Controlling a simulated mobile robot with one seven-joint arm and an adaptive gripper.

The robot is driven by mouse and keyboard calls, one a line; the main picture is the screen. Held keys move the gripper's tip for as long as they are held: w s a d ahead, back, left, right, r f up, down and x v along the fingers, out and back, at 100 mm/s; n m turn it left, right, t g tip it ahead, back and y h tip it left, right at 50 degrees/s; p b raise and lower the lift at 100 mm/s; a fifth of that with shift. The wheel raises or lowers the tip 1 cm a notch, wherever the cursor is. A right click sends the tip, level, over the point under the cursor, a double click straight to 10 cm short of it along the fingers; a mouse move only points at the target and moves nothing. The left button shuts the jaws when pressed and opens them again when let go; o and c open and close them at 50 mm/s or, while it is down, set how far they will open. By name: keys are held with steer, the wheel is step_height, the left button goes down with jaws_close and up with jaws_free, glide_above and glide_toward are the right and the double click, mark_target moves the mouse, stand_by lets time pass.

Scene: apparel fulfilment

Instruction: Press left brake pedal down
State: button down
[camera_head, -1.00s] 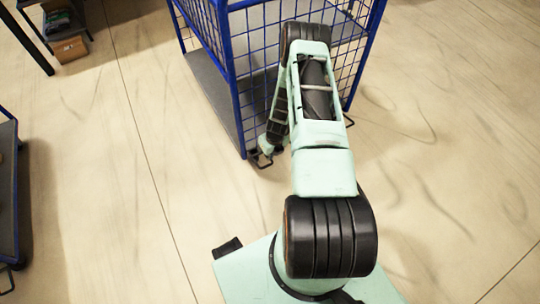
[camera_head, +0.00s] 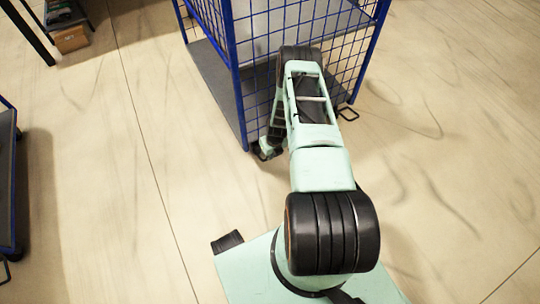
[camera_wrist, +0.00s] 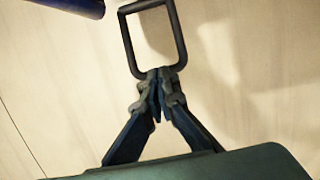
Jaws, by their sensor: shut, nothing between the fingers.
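The left brake pedal is a dark rectangular wire loop (camera_wrist: 131,42) in the wrist view. In the head view it is at the lower front corner of the blue wire cage cart (camera_head: 240,110), largely hidden by my gripper. My gripper (camera_wrist: 158,84) is shut and empty, with its fingertips together. In the wrist view they overlap the near end of the loop; I cannot tell whether they press on it. In the head view my gripper (camera_head: 266,150) is low by the cart corner, beneath my forearm.
A second pedal loop (camera_head: 348,114) sticks out at the cart's right corner. Another blue cart (camera_head: 8,185) stands at the left edge. A shelf with a cardboard box (camera_head: 71,39) is at the upper left. The floor to the right is clear.

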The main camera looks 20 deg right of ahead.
steer(key=shift+f, duration=0.1)
steer(key=shift+s+f+t, duration=0.15)
steer(key=shift+f+t, duration=0.05)
steer(key=shift+t, duration=0.1)
